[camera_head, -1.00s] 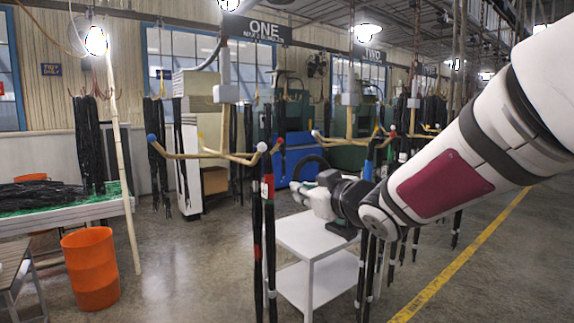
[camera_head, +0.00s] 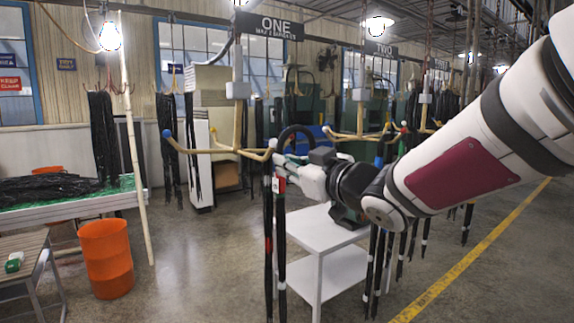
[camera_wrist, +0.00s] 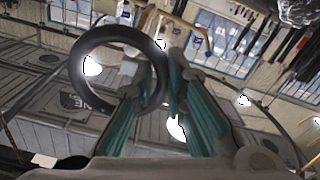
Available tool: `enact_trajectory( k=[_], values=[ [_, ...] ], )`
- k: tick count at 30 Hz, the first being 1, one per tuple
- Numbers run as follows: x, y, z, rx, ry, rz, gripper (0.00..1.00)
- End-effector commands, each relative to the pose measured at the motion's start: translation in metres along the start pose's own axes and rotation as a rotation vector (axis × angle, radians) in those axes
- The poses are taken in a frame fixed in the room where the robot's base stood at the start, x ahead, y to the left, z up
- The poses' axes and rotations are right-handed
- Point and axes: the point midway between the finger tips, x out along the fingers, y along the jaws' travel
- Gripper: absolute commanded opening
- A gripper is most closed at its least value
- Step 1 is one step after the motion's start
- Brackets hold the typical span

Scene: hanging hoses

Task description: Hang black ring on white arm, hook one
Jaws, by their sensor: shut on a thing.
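The black ring (camera_head: 296,129) stands upright above my gripper (camera_head: 303,172) in the head view. In the wrist view the ring (camera_wrist: 77,72) shows as a full loop, with its right side between the green fingers of my gripper (camera_wrist: 165,88), which is shut on it. Station one's hanger has wooden arms under the ONE sign (camera_head: 268,26). Its white-tipped arm (camera_head: 258,154) ends just left of the ring and appears close to it. I cannot tell whether they touch. Another arm of this hanger has a blue tip (camera_head: 167,134).
Black hoses (camera_head: 268,245) with red and white bands hang below the white tip. A white table (camera_head: 318,232) stands beneath my gripper. Station two's hanger (camera_head: 360,136) is behind at the right. An orange bin (camera_head: 106,258) and a hose-laden bench (camera_head: 70,207) are at the left.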

Motion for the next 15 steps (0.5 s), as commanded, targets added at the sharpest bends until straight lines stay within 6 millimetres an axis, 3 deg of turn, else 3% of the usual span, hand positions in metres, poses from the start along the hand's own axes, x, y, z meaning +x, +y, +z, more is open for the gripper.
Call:
enact_trajectory(
  k=[15],
  values=[
    [0.033,-0.002,0.004,0.001,0.0,0.0,0.0]
  ],
)
